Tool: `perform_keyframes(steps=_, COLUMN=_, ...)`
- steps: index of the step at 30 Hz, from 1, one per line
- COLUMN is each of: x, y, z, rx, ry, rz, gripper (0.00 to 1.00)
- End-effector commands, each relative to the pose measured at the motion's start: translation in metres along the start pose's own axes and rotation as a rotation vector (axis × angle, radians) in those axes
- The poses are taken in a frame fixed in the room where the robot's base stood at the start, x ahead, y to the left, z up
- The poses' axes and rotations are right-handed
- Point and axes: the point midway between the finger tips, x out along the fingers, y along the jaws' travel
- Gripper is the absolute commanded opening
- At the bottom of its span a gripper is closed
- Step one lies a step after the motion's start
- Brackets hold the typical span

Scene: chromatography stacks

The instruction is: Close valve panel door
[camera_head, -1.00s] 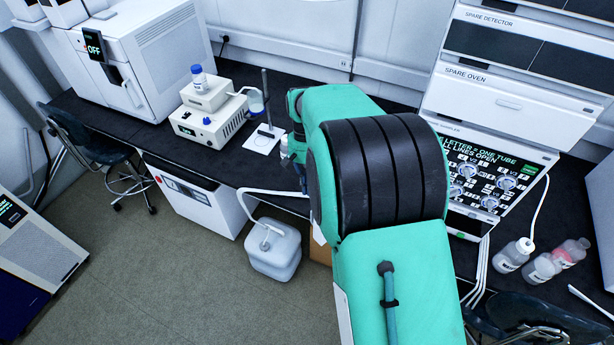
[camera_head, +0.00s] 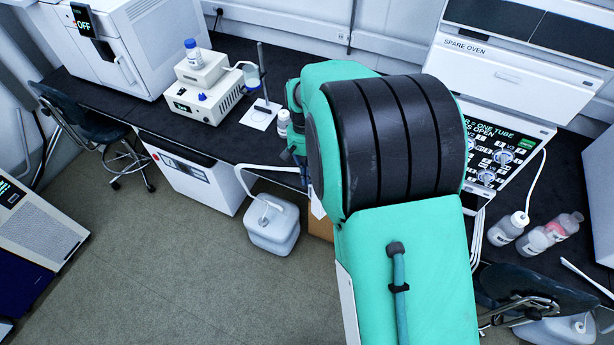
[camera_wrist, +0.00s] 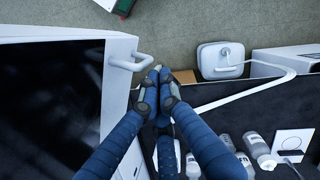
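The valve panel (camera_head: 500,150), black with round knobs and printed letters, shows in the head view at the right, partly hidden behind my arm. In the wrist view a white-framed panel with a dark glossy face (camera_wrist: 50,105) fills the left side. It looks like the door, but I cannot tell for sure. A white bar handle (camera_wrist: 128,64) stands out from its edge. My gripper (camera_wrist: 159,76) has blue fingers with their tips together, just right of the handle and apparently apart from it.
Bottles (camera_head: 508,229) stand on the black bench right of the panel. A chair (camera_head: 540,300) is at the lower right. A white jug (camera_head: 272,224) stands on the floor by the bench. A white instrument (camera_head: 205,90) is on the bench. The floor at centre left is clear.

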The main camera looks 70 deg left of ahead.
Motion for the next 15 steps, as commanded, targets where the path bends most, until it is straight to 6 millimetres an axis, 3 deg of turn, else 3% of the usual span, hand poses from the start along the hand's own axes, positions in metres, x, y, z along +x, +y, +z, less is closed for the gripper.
perform_keyframes(steps=8, x=0.002, y=0.002, z=0.007, rx=-0.019, ry=-0.002, rz=0.005, gripper=0.00)
perform_keyframes(steps=15, x=0.006, y=0.010, z=0.029, rx=-0.080, ry=0.000, rz=0.020, gripper=0.00)
